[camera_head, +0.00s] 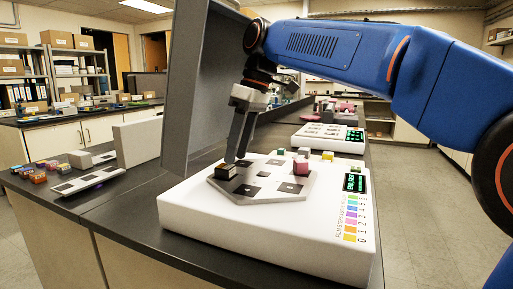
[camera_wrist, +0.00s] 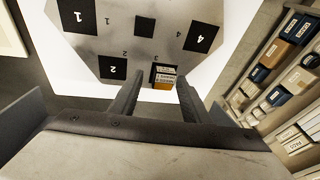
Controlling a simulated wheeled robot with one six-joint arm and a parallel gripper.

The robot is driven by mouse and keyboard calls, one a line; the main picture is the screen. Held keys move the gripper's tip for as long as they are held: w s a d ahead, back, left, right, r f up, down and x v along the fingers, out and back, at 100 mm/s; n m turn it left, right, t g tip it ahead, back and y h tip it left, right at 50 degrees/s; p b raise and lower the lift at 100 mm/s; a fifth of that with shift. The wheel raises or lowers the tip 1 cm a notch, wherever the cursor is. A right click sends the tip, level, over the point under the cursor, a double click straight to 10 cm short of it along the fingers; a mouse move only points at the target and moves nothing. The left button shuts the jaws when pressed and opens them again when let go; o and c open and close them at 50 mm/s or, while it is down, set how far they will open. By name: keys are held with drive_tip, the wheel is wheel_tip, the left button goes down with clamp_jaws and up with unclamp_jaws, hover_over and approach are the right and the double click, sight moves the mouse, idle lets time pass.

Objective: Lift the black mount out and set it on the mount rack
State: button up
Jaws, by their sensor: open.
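The black mount (camera_head: 226,171) sits at the left side of the grey octagonal plate (camera_head: 262,196) on the white profiler. In the wrist view it is a small block (camera_wrist: 163,76) with a pale label and an orange strip, near the plate's edge by mark 3. My gripper (camera_head: 236,158) points down at the mount from above. In the wrist view the two fingers (camera_wrist: 159,80) are apart, one on each side of the mount; I cannot tell whether they touch it. A pale sloped strip with dark squares (camera_head: 88,181) lies on the bench at left, possibly the mount rack.
The profiler's tall grey lid (camera_head: 190,95) stands open close left of my gripper. Coloured blocks (camera_head: 38,177) lie at far left. A second white device (camera_head: 328,137) stands behind.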

sight(226, 166)
drive_tip(key=shift+s+a+f, duration=0.15)
drive_tip(key=shift+a+f, duration=0.3)
drive_tip(key=shift+a, duration=0.1)
drive_tip(key=shift+s+a+f, duration=0.15)
drive_tip(key=shift+a+f, duration=0.25)
drive_tip(key=shift+a, duration=0.1)
drive_tip(key=shift+a+f, duration=0.2)
drive_tip(key=shift+f, duration=0.4)
clamp_jaws()
